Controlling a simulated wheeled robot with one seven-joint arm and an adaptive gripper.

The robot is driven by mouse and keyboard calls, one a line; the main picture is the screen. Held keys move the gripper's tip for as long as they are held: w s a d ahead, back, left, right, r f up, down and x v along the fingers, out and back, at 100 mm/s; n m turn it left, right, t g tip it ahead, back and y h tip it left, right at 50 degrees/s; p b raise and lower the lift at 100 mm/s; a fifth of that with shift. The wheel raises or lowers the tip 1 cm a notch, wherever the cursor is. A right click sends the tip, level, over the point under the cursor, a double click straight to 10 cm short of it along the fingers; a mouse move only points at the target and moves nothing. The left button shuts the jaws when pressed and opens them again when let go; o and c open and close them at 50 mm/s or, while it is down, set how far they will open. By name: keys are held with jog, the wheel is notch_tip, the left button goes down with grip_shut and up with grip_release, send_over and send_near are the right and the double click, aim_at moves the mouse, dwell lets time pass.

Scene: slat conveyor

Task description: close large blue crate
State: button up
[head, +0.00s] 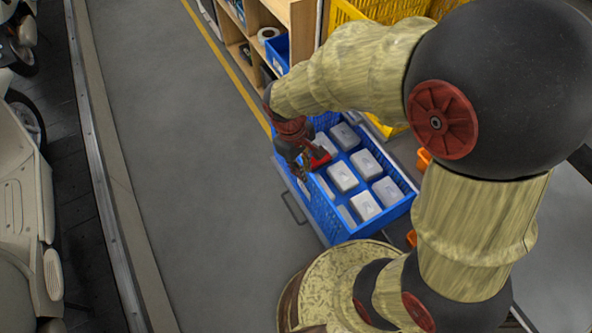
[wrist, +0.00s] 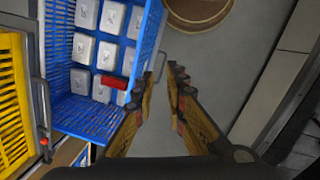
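The large blue crate (head: 325,213) sits on a sliding support that sticks out into the aisle, and it holds several pale grey boxes (head: 342,176) and a red item (head: 320,158). The crate also shows at the left of the wrist view (wrist: 85,117). A thin grey pull handle (head: 293,208) stands out from its aisle side; in the wrist view the handle (wrist: 159,65) appears just beyond my fingertips. My gripper (head: 301,176) is beside the crate's aisle-side rim. In the wrist view its fingers (wrist: 161,78) are apart with nothing held. I cannot tell whether they touch the crate or handle.
Yellow crates (head: 370,12) stand behind the blue crate. A wooden shelf (head: 265,15) with a small blue bin (head: 277,52) stands beyond it. The grey aisle floor (head: 180,130) is free. Motorbikes (head: 22,190) stand at the far left, past a rail.

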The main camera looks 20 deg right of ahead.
jog(key=w+f+n, duration=0.2)
jog(key=f, duration=0.3)
jog(key=w+a+f+n+h, duration=0.1)
jog(key=f+n, duration=0.2)
jog(key=f, duration=0.2)
jog(key=w+a+f+n, duration=0.1)
jog(key=w+f+n, duration=0.1)
jog(key=f, duration=0.3)
jog(key=shift+w+a+f+n+h, duration=0.2)
jog(key=shift+w+n+h, duration=0.1)
jog(key=shift+n, duration=0.1)
grip_shut()
jog(key=w+a+f+n+t, duration=0.2)
jog(key=w+n, duration=0.4)
jog(key=w, duration=0.1)
jog(key=w+d+f+b, duration=0.1)
jog(key=d+f+b, duration=0.2)
jog(key=d+f, duration=0.3)
notch_tip(320, 180, down, 3)
jog(key=shift+w+f+n+b, duration=0.15)
jog(key=shift+w+n+b, duration=0.15)
jog(key=shift+b, duration=0.1)
jog(key=shift+d, duration=0.2)
jog(key=w+d+p, duration=0.2)
jog(key=d+p, duration=0.1)
jog(key=d, duration=0.6)
jog(key=w+d+p, duration=0.3)
jog(key=d, duration=0.7)
